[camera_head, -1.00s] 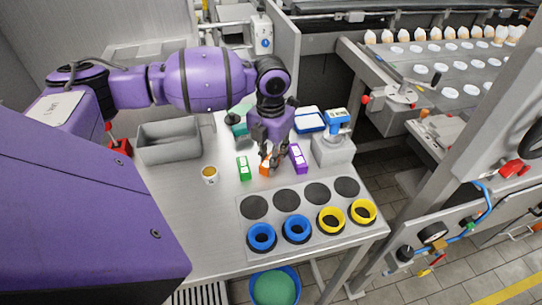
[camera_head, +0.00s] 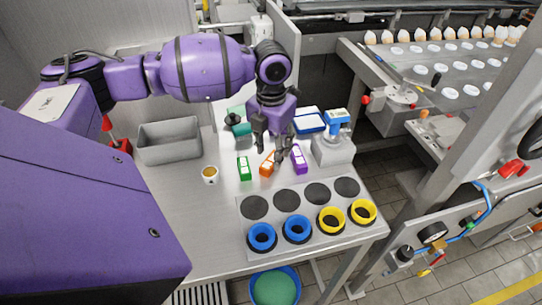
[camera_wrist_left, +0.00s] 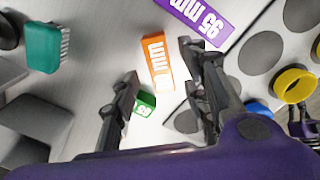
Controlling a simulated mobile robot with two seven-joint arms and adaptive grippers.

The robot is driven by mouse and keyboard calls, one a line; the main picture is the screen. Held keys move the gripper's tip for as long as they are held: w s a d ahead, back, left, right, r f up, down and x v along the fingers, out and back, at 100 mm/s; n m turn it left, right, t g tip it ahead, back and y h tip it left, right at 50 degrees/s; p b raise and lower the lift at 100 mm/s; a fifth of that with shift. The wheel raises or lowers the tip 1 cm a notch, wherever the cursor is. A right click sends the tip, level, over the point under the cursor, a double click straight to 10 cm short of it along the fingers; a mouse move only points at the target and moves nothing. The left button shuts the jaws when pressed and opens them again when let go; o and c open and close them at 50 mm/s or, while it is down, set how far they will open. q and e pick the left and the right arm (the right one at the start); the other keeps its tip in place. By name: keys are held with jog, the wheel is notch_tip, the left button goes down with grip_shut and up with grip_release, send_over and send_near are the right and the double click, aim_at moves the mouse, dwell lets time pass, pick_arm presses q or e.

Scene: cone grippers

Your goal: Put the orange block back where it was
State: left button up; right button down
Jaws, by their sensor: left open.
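The orange block (camera_head: 266,164) lies on the steel table between the green block (camera_head: 244,169) and the purple block (camera_head: 298,160), turned at an angle. My left gripper (camera_head: 271,154) is open and empty just above the orange block and partly overlaps it in the head view. In the left wrist view the orange block (camera_wrist_left: 156,58) shows beyond and between the spread fingers (camera_wrist_left: 160,65), apart from them. The green block (camera_wrist_left: 144,104) and the purple block (camera_wrist_left: 195,20) show there too. My right gripper is not in view.
A plate with black discs (camera_head: 254,207), blue rings (camera_head: 261,238) and yellow rings (camera_head: 330,220) lies in front. A small cup (camera_head: 210,175) stands left of the green block.

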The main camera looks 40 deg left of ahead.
aim_at(271, 160)
pick_arm(q)
notch_tip(271, 160, up, 9)
dwell(0.8)
